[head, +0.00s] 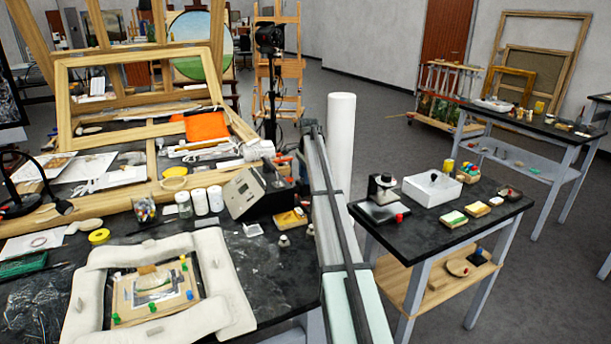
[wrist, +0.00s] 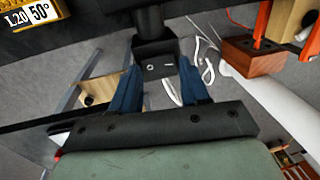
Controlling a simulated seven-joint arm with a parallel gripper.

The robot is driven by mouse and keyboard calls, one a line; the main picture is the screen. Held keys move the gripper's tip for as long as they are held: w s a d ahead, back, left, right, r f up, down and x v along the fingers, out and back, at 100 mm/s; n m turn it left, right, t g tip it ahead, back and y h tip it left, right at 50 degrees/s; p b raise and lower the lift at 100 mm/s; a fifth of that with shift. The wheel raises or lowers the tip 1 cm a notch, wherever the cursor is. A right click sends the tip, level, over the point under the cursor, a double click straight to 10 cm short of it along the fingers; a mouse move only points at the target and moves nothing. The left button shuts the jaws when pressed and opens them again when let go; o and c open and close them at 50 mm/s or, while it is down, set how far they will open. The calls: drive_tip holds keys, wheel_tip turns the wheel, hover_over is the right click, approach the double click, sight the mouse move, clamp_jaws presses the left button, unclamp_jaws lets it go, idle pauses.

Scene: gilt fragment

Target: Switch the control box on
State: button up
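The control box (head: 257,192) stands at the right rear of the dark worktable in the head view. It has a grey sloped front and dark sides; its switch and lettering are too small to make out. My gripper (wrist: 162,88) shows in the wrist view, with two blue fingers apart and nothing seen held between them. I cannot pick out my gripper in the head view, so its distance from the control box cannot be told. A dark edge with a yellow label (wrist: 30,14) reading "L20 50°" shows in the wrist view; I cannot tell whether it belongs to the control box.
White jars (head: 207,200) stand left of the control box. A padded white frame (head: 85,290) surrounds a small picture in front. A tall white cylinder (head: 340,140) rises behind a long pale-and-black piece to the right. A side table (head: 470,242) holds a white tray (head: 432,188).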

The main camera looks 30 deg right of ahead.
drive_tip(key=c, duration=0.6)
drive_tip(key=shift+w+g, duration=0.2)
drive_tip(key=shift+g, duration=0.4)
drive_tip(key=o, duration=1)
drive_tip(key=shift+o, duration=0.2)
wheel_tip(320, 180, up, 14)
drive_tip(key=shift+s, duration=0.35)
